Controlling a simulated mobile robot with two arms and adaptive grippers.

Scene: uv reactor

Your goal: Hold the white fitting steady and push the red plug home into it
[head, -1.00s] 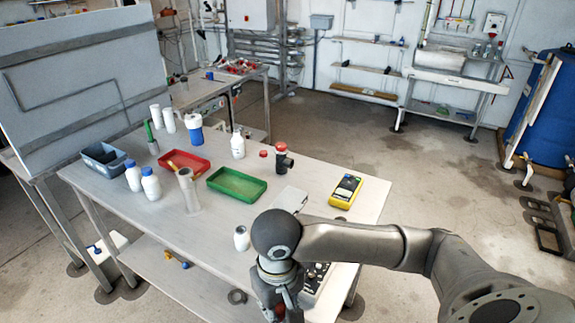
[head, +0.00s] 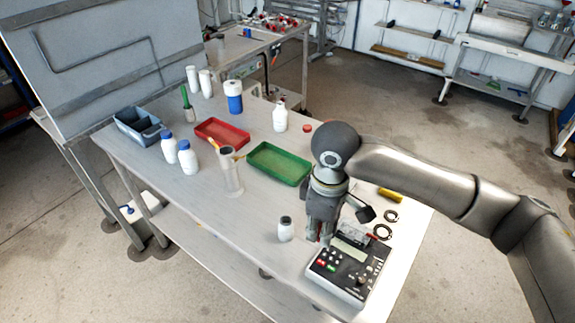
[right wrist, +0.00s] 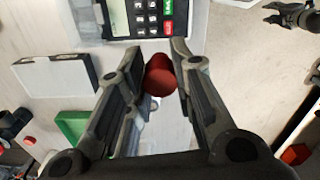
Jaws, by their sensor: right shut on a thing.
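The red plug (right wrist: 159,78) sits between the fingertips of my right gripper (right wrist: 157,58) in the right wrist view, and the fingers are shut on it. In the head view my right gripper (head: 323,235) points down at the front of the table, beside the grey instrument (head: 343,282). The plug is hidden there. I cannot pick out the white fitting with certainty in either view. A dark jointed shape (right wrist: 292,15) at the upper right of the right wrist view looks like my left gripper. Its jaws are unclear.
A green tray (head: 257,172), red tray (head: 240,137) and clear cylinder (head: 232,180) stand farther back. The table's front left is bare.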

